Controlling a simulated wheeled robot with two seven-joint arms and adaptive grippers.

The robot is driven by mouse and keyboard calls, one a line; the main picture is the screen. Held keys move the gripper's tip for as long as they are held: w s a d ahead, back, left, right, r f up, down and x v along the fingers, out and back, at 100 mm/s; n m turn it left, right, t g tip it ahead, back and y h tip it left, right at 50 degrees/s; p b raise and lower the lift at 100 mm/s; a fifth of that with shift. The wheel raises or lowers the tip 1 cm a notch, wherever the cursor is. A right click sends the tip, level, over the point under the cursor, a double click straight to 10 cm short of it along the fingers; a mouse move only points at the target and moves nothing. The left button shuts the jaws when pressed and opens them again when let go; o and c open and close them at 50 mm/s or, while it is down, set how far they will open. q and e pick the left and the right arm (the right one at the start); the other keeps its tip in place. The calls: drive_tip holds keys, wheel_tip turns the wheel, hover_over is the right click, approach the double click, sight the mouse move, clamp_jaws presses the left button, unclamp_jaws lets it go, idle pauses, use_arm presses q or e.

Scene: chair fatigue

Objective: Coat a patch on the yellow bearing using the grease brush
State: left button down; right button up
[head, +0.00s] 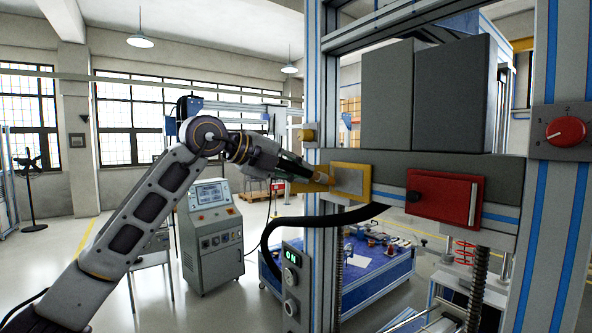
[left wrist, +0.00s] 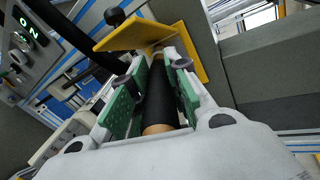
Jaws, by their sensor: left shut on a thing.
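The yellow bearing (head: 367,184) is a square yellow block with a grey face, mounted on the grey crossbeam of the machine. Its yellow edges also show at the top of the left wrist view (left wrist: 130,36). My left gripper (head: 303,172) reaches in from the left and is shut on the grease brush (head: 322,178). In the left wrist view, green finger pads flank the brush's black handle (left wrist: 157,98). The brush's tan end points at the bearing's left side, very close to it; I cannot tell whether the bristles touch. My right gripper is not in view.
A red box (head: 440,196) sits on the crossbeam right of the bearing. A black hose (head: 300,222) curves below my left gripper. A blue-framed upright (head: 313,75) stands beside the bearing. A grey control cabinet (head: 212,235) and a blue table (head: 375,270) stand behind.

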use_arm(q)
drive_tip(key=shift+w+d, duration=0.3)
drive_tip(key=shift+d, duration=0.1)
idle(0.4)
drive_tip(key=shift+s, duration=0.1)
drive_tip(key=s+d+b, duration=0.1)
drive_tip(key=s+d, duration=0.1)
drive_tip(key=s, duration=0.1)
drive_tip(key=shift+s+d+b, duration=0.15)
drive_tip(key=shift+s+b, duration=0.05)
drive_tip(key=shift+b, duration=0.15)
idle(0.4)
drive_tip(key=shift+s+d+b, duration=0.5)
drive_tip(key=shift+s+d, duration=0.15)
drive_tip(key=shift+s, duration=0.15)
drive_tip(key=shift+s+d+b, duration=0.45)
drive_tip(key=shift+s+d, duration=0.15)
drive_tip(key=shift+s, duration=0.2)
drive_tip(key=shift+w, duration=0.1)
